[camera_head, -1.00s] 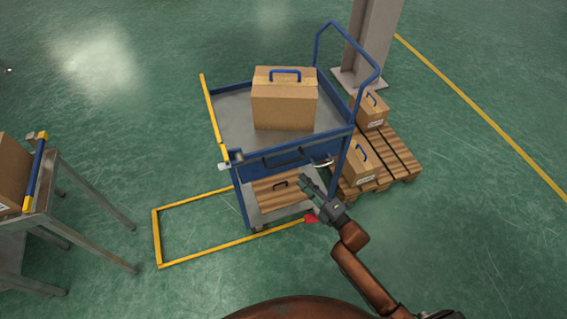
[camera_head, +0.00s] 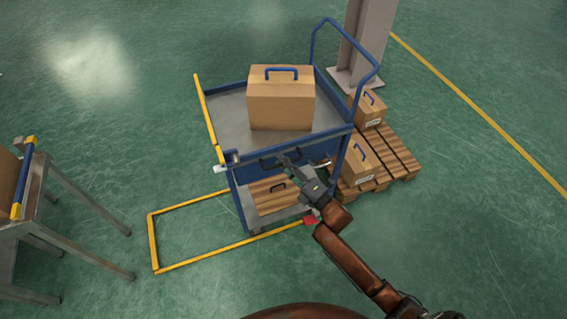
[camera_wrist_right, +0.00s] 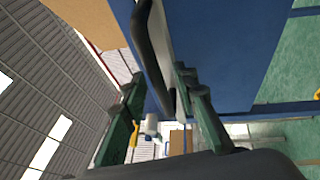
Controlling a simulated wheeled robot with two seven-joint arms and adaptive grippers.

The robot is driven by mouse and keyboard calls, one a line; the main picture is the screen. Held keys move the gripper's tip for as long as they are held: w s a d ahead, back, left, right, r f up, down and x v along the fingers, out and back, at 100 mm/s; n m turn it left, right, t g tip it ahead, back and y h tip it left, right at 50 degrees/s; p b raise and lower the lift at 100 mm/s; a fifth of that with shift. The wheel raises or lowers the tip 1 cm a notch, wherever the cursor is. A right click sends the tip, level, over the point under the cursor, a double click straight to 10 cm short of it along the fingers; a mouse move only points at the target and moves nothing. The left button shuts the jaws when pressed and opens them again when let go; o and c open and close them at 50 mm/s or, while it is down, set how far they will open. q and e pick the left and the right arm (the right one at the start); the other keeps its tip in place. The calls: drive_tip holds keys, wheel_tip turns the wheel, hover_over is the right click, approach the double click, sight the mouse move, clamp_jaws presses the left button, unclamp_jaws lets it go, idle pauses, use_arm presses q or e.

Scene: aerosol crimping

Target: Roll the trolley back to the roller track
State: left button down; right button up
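The blue trolley (camera_head: 230,125) stands mid-view with a grey top deck, a yellow bar (camera_head: 206,118) on its left edge and a tall push rail on its right. A black handle (camera_head: 268,163) is on its near blue side panel. My right gripper (camera_head: 290,161) is at the right end of this handle. In the right wrist view the handle (camera_wrist_right: 152,55) runs between the parted fingers of the gripper (camera_wrist_right: 160,98); contact is unclear. A grey-legged stand (camera_head: 60,222) with a blue-and-yellow end bar, probably the roller track, is at the left edge. My left gripper is out of view.
A carton (camera_head: 280,105) with a blue handle rides on the deck. A wooden pallet (camera_head: 398,150) with two cartons is close to the trolley's right, near a grey pillar (camera_head: 366,40). A yellow floor frame (camera_head: 152,245) reaches left from under the trolley.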

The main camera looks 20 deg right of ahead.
clamp_jaws()
idle(0.6)
